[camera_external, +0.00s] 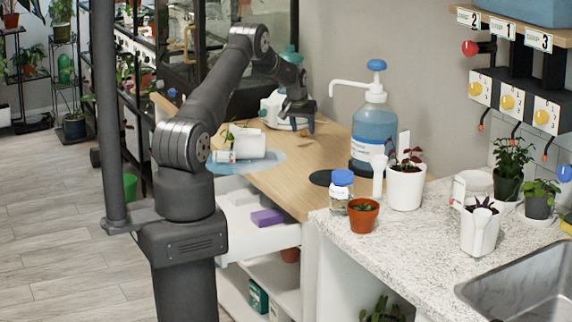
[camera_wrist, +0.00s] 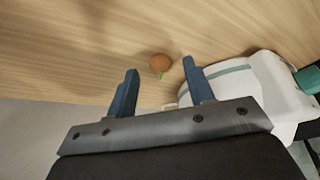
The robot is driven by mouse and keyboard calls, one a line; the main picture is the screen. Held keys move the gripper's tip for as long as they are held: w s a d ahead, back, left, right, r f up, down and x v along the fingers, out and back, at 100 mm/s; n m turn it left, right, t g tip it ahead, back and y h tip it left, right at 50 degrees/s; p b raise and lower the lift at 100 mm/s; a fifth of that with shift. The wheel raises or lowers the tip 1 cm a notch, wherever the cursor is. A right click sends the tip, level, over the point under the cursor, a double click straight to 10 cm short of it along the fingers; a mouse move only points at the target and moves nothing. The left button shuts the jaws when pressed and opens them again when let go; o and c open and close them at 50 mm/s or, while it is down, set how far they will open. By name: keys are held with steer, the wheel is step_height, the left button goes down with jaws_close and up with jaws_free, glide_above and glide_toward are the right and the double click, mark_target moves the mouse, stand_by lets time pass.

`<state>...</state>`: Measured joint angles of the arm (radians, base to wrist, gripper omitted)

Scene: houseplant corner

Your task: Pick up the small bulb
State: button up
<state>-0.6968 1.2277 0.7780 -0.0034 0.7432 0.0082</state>
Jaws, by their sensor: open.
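The small bulb (camera_wrist: 160,64) shows in the wrist view as a round brown thing with a short green shoot, lying on the wooden table (camera_wrist: 90,30). It lies just beyond my gripper (camera_wrist: 159,77), between the lines of its two blue fingers and closer to the right one. The fingers are apart with nothing between them. In the external view my gripper (camera_external: 300,122) hangs above the far part of the wooden table. I cannot make out the bulb in that view.
A white jug (camera_wrist: 262,90) with a teal cap stands right beside the right finger. In the external view a tipped white pot (camera_external: 250,144) lies on a blue mat (camera_external: 270,164). A blue pump bottle (camera_external: 374,128) stands to the right. Bare tabletop surrounds the bulb's left side.

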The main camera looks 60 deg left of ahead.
steer(key=shift+w+a+f, duration=0.15)
steer(key=shift+f, duration=0.35)
jaws_close()
steer(key=shift+r, duration=0.1)
